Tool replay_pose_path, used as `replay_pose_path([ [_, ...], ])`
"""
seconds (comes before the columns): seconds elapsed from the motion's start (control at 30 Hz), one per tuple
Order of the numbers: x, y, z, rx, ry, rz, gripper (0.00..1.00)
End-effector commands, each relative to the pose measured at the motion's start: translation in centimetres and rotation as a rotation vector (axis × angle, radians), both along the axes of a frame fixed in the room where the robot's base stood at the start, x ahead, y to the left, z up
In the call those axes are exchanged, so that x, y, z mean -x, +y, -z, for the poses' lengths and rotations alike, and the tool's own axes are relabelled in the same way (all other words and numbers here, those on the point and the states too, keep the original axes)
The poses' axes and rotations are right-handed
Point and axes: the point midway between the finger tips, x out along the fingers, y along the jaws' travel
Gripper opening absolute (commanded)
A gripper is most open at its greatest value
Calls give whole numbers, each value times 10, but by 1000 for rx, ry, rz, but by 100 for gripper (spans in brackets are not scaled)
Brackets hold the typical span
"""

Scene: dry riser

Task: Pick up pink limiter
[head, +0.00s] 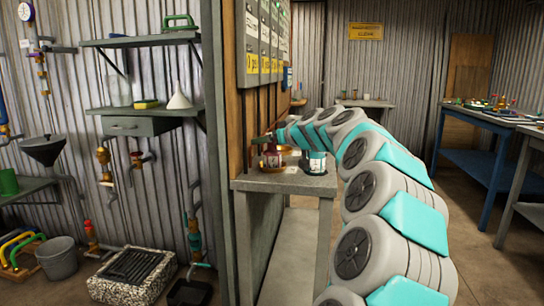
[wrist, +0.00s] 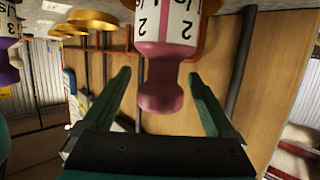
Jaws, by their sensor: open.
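The pink limiter (wrist: 160,90) fills the upper middle of the wrist view. It has a white band with black 2s, and its narrow pink end points down in the picture. My gripper (wrist: 162,82) is open. Its two dark green fingers reach up either side of the pink end, with visible gaps on both sides. In the head view my gripper (head: 262,140) is small, at the arm's end above the grey stand (head: 312,186). A reddish piece with a white label (head: 272,158) is below it; I cannot tell if that is the limiter.
A purple piece with a white band (wrist: 8,55) is at the left edge of the wrist view.

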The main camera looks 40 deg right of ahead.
Motion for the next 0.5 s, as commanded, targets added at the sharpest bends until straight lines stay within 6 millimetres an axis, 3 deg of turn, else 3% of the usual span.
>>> replay_pose_path([
  [0.13,-12,0,3,1,0,-1,91],
  [0.4,-14,0,4,0,-1,0,91],
  [0.5,-14,0,4,1,-1,0,80],
])
